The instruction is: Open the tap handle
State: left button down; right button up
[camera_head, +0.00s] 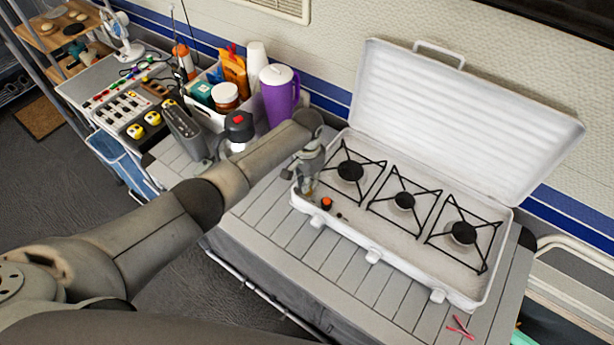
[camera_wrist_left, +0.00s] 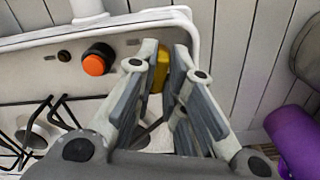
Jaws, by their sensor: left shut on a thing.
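The tap handle appears to be the yellow piece (camera_wrist_left: 160,68) at the corner of the white camping stove (camera_head: 378,256), seen in the left wrist view between my left fingertips. My left gripper (camera_head: 308,188) reaches down at the stove's front left corner and is shut on this yellow piece. The fingers hide part of it, so its exact turn cannot be told. An orange knob (camera_head: 326,203) sits on the stove's front panel beside the gripper, apart from it; it also shows in the left wrist view (camera_wrist_left: 97,60). My right gripper is not in view.
The stove's lid (camera_head: 465,120) stands open behind its several burners. A purple jug (camera_head: 278,95) and a crowded white bin (camera_head: 208,112) stand to the left of the stove. Pink pliers-like item (camera_head: 460,327) lies front right.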

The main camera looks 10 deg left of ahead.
pick_arm(q)
jog(key=shift+d+n, duration=0.1)
jog(key=shift+n, duration=1.5)
jog(key=shift+w+r+n, duration=0.1)
jog(key=shift+n, duration=0.2)
jog(key=c, duration=1.5)
grip_release()
notch_tip(320, 180, up, 12)
